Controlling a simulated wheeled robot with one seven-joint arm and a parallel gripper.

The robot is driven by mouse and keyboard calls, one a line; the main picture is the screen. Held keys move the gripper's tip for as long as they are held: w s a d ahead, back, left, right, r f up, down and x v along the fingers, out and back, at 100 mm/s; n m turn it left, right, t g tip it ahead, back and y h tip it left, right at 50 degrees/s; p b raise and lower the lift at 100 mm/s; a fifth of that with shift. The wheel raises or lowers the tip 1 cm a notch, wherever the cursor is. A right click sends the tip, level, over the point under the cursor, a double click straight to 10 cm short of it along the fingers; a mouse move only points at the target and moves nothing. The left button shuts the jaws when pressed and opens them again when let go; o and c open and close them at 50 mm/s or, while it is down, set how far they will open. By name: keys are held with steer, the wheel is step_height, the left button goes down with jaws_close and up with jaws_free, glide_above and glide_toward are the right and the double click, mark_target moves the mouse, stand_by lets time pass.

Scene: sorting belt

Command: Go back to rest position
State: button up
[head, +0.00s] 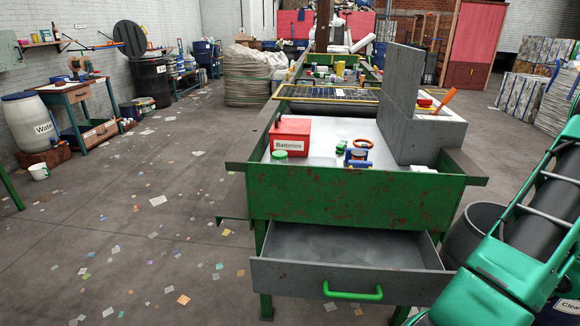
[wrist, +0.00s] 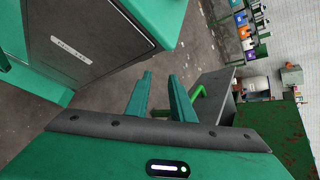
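My gripper (wrist: 160,76) shows in the wrist view with two teal fingers apart and nothing between them; bare floor shows through the gap. It hangs near the open grey drawer (wrist: 214,88) and its green handle (wrist: 197,93), apart from them as far as I can tell. In the head view, my green arm fills the right edge, and the gripper itself is not visible there. The drawer (head: 345,270) stands pulled out below the green sorting table (head: 350,197).
On the table are a red Batteries box (head: 292,136), an orange ring (head: 362,143), small blue and green items, and a grey block wall (head: 428,140). A dark grey bin (head: 470,232) stands beside the table at right. The floor at left is open, with scattered scraps.

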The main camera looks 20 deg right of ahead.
steer(key=w+a+r+n+g+h, duration=0.1)
steer(key=a+r+n+h, duration=0.1)
steer(key=r, duration=0.5)
steer(key=w+a+r+n+g+h, duration=0.1)
steer(key=w+a+r+n+h, duration=0.1)
steer(key=r+h, duration=0.3)
steer(key=w+a+r+n+g+h, duration=0.1)
steer(key=w+a+r+g+h, duration=0.1)
steer(key=r, duration=0.8)
steer(key=shift+w+a+n+h, duration=0.15)
steer(key=shift+a+n+h, duration=0.25)
steer(key=shift+a+h, duration=0.4)
steer(key=shift+r, duration=0.1)
steer(key=shift+w+f, duration=0.25)
steer(key=shift+w, duration=0.35)
